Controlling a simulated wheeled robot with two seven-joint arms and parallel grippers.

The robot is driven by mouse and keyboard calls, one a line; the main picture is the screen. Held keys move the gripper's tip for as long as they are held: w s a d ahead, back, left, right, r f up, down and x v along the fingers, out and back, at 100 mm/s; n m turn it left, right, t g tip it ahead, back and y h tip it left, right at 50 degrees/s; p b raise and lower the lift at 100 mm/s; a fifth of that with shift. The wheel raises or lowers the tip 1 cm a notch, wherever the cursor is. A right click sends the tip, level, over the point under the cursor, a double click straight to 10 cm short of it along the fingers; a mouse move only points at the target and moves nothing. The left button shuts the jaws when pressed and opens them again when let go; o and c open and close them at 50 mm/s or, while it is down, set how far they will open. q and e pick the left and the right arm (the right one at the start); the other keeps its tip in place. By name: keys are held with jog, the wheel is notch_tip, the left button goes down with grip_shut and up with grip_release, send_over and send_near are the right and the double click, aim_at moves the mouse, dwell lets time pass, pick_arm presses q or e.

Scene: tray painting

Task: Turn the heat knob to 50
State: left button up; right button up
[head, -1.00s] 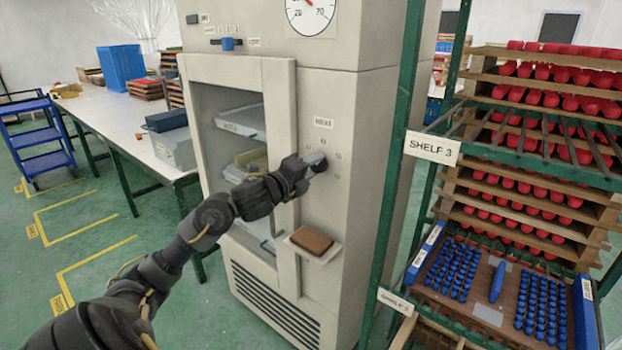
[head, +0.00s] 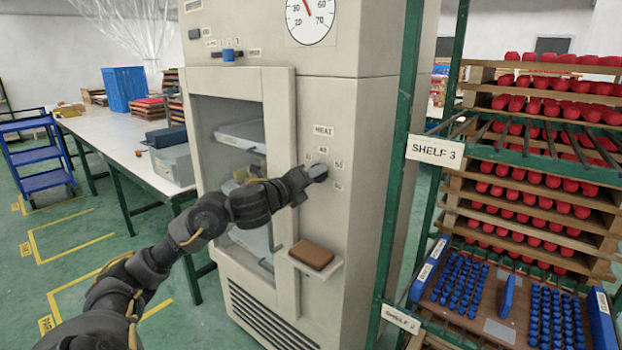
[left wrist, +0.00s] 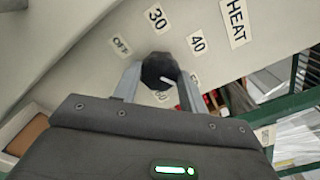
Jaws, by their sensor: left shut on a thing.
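The heat knob (left wrist: 158,68) is a dark round knob on the front of the beige cabinet (head: 355,115). In the left wrist view it sits between both fingers of my left gripper (head: 318,172), which is shut on it. A short white mark on the knob points to the lower right, toward a label partly hidden by the right finger. Labels OFF, 30 (left wrist: 157,18), 40 (left wrist: 197,42) and 60 surround the knob. The HEAT label (head: 323,130) is above it in the head view, where my gripper hides the knob. My right gripper is not in view.
A small ledge with a brown block (head: 312,254) juts out below my left gripper. The cabinet's glass door (head: 280,110) is left of the knob. A green rack post (head: 400,150) and shelves with red and blue pieces stand to the right.

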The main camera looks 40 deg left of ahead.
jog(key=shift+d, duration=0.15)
pick_arm(q)
jog(key=o, duration=1)
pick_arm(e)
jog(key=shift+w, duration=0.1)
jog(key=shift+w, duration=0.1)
pick_arm(q)
jog(key=shift+s+d+b, duration=0.1)
jog(key=shift+s+b, duration=0.8)
jog(key=shift+s, duration=4.5)
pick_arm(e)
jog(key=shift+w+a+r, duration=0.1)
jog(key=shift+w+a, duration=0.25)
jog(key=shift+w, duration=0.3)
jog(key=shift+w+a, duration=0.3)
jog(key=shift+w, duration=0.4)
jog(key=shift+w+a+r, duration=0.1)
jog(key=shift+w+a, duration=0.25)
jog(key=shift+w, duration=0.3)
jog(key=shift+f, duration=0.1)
